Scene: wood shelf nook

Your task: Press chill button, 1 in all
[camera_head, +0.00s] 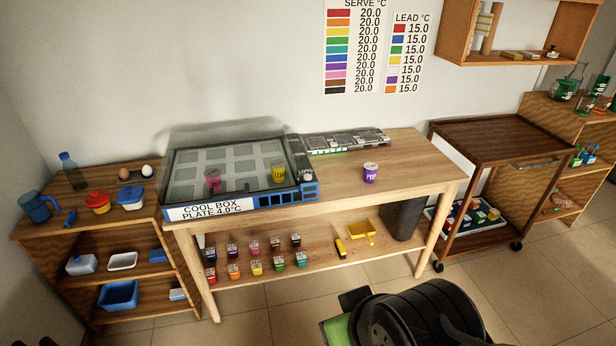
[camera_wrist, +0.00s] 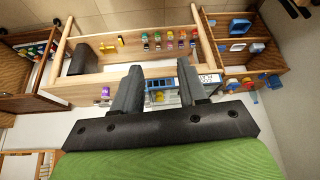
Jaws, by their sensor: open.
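The cool box (camera_head: 210,211) stands on the left part of the wooden table, labelled "COOL BOX PLATE 4.0°C". It has a dark frame, a gridded pale plate and a clear cover. A pink cup (camera_head: 213,181) and a yellow cup (camera_head: 278,173) show in it.
A purple cup (camera_head: 370,174) and a flat grey rack (camera_head: 345,141) stand on the table (camera_head: 415,162). Several small cups (camera_head: 256,266) and a yellow tray (camera_head: 361,232) are on its lower shelf. A cart (camera_head: 490,137) stands right, a low shelf (camera_head: 130,215) left.

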